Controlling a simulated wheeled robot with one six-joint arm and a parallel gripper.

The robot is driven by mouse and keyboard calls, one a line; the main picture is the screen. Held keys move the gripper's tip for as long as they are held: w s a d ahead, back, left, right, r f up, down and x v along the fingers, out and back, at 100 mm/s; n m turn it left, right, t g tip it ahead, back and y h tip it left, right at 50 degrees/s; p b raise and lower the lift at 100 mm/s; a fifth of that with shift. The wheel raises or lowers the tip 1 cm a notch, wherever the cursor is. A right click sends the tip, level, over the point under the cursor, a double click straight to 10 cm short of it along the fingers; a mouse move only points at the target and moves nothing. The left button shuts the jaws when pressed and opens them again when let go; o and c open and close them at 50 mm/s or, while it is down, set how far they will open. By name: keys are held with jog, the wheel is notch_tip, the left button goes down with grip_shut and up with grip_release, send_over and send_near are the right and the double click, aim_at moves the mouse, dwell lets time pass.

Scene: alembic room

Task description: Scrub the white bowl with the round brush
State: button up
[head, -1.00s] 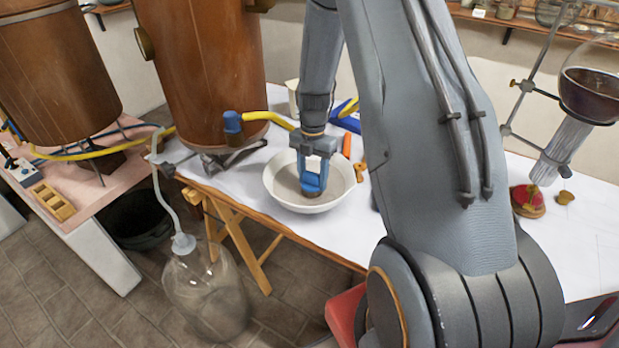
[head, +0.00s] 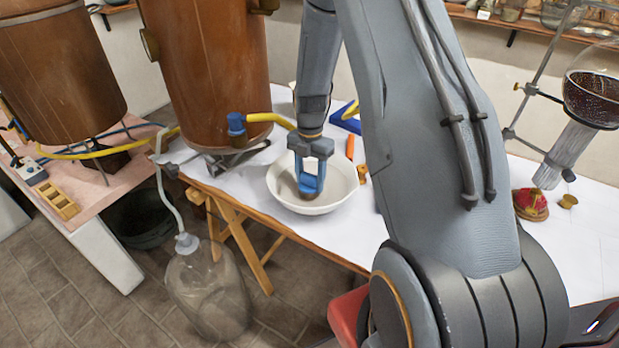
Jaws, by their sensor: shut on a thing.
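The white bowl (head: 343,186) stands upright on the white-covered table. The inside looks greyish-brown at the left and pale at the right.
A copper vessel (head: 205,70) with a yellow hose (head: 268,118) stands just left behind the bowl. A large glass bottle (head: 208,290) stands on the floor.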

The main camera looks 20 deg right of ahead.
jog(key=shift+s+d, duration=0.3)
jog(key=shift+d, duration=0.5)
jog(key=shift+w+a+f+b, duration=0.15)
jog(key=shift+w+b, duration=0.3)
jog(key=shift+w, duration=0.65)
jog(key=shift+s+a+p, duration=0.6)
jog(key=shift+s+a, duration=0.15)
jog(key=shift+a, duration=0.15)
jog(key=shift+w+d+r+p, duration=0.1)
jog(key=shift+d+r+p, duration=0.15)
jog(key=shift+r+p, duration=1.15)
jog(key=shift+d+r+p, duration=0.2)
jog(key=shift+r+p, duration=0.35)
jog(key=shift+r, duration=1.6)
jog(key=shift+w+d+r+p, duration=0.1)
jog(key=shift+d+r+p, duration=0.15)
jog(key=shift+r+p, duration=1.15)
jog(key=shift+r+b, duration=0.35)
jog(key=shift+r, duration=0.15)
notch_tip(320, 180, up, 4)
jog(key=shift+f+p, duration=0.1)
jog(key=shift+p, duration=1)
